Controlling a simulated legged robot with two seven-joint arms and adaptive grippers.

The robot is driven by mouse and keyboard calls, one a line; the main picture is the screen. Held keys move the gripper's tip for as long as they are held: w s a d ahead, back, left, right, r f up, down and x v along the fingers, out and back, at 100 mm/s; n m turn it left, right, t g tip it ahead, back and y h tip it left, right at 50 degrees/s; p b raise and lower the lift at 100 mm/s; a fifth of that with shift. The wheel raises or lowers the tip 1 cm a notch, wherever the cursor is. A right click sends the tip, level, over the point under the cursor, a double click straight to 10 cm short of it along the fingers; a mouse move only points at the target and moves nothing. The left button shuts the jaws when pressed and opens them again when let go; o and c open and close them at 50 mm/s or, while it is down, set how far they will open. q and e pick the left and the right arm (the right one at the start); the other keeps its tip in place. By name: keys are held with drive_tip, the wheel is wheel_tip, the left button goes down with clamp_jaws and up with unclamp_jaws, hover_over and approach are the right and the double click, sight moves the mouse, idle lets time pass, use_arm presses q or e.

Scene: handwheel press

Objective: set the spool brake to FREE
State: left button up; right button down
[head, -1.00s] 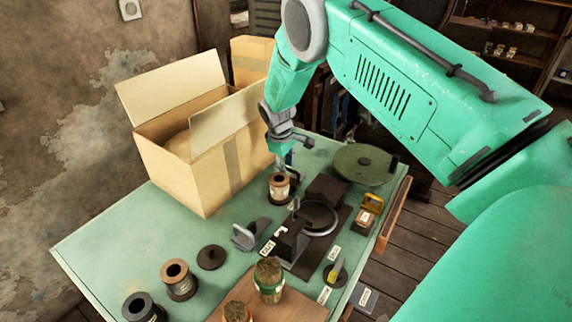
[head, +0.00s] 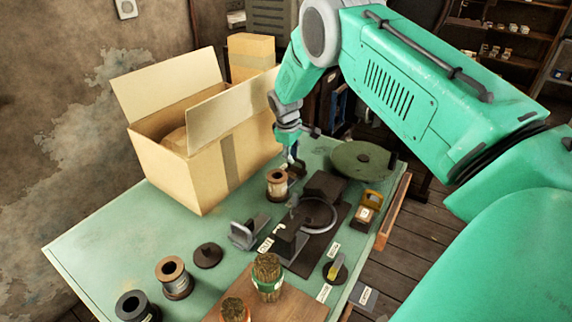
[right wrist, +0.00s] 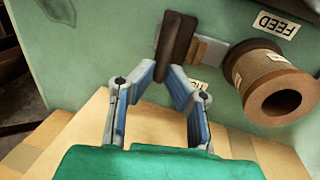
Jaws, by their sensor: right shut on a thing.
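A dark brown lever-like block (right wrist: 178,38) stands beside a wooden piece on the green table in the right wrist view. I cannot read it for certain as the spool brake. My right gripper (right wrist: 178,72) has its fingertips closed at the near end of this block. In the head view my right gripper (head: 291,158) is low over the table, just behind a copper-coloured spool (head: 277,184). The spool also shows in the right wrist view (right wrist: 262,72), to the right of the fingers. A label near the fingertips is partly hidden. My left gripper is not in view.
An open cardboard box (head: 180,165) stands left of my right arm. A press with a handwheel (head: 334,213) is in front of the gripper. A green disc (head: 355,158) lies to the right. A yellow pointer knob (head: 335,268) and several spools are nearer.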

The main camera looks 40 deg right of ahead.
sight(288, 171)
drive_tip(key=shift+d, duration=0.15)
drive_tip(key=c, duration=1.9)
unclamp_jaws()
drive_tip(key=shift+d, duration=0.1)
drive_tip(key=shift+r, duration=0.4)
drive_tip(key=r, duration=0.3)
drive_tip(key=a+r, duration=0.1)
drive_tip(key=r, duration=0.3)
drive_tip(key=a+r, duration=0.1)
drive_tip(key=r, duration=0.2)
drive_tip(key=shift+s+a+r, duration=0.15)
drive_tip(key=shift+s+r, duration=0.1)
drive_tip(key=shift+r, duration=0.1)
